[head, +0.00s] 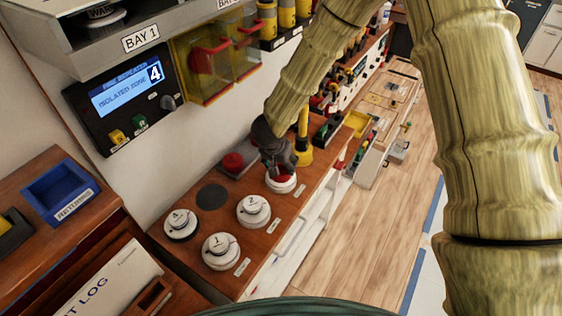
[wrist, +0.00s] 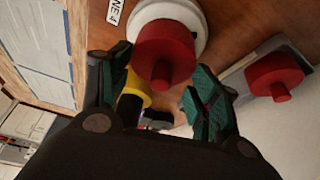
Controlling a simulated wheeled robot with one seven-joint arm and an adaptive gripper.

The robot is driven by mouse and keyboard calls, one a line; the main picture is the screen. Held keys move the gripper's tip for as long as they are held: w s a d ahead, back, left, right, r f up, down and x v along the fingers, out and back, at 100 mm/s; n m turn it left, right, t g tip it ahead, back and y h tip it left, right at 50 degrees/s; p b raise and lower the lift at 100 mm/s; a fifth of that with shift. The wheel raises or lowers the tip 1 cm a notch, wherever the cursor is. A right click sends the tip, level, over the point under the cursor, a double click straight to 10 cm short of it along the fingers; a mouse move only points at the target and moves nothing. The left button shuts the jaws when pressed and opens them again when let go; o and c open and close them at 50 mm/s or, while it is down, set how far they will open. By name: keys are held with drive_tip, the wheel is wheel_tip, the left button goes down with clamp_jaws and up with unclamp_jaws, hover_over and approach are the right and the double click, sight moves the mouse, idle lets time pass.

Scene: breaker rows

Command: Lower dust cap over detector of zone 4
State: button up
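A red dust cap (wrist: 163,52) with a knob is over the round white detector (wrist: 199,22) in the wrist view. The label beside it reads "NE 4" (wrist: 116,12), its start cut off. The white detector rim (head: 282,187) also shows in the head view, with some red above it. I cannot tell whether the cap is fully seated. My gripper (wrist: 158,80) is open, its two fingers apart on either side of the cap and its knob. In the head view my gripper (head: 277,160) points down at this detector and partly hides the cap.
A second red cap (wrist: 274,75) sits on a grey holder close beside. White detectors (head: 253,210), (head: 221,250) and (head: 181,224) stand on the wooden counter. A yellow post (head: 303,135) stands just behind my gripper. The wall panel (head: 124,97) reads isolated zone 4.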

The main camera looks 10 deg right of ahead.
drive_tip(key=o, duration=0.4)
drive_tip(key=shift+r, duration=0.1)
drive_tip(key=v, duration=1.1)
drive_tip(key=shift+s+r, duration=0.2)
drive_tip(key=shift+r, duration=0.15)
drive_tip(key=shift+a, duration=0.15)
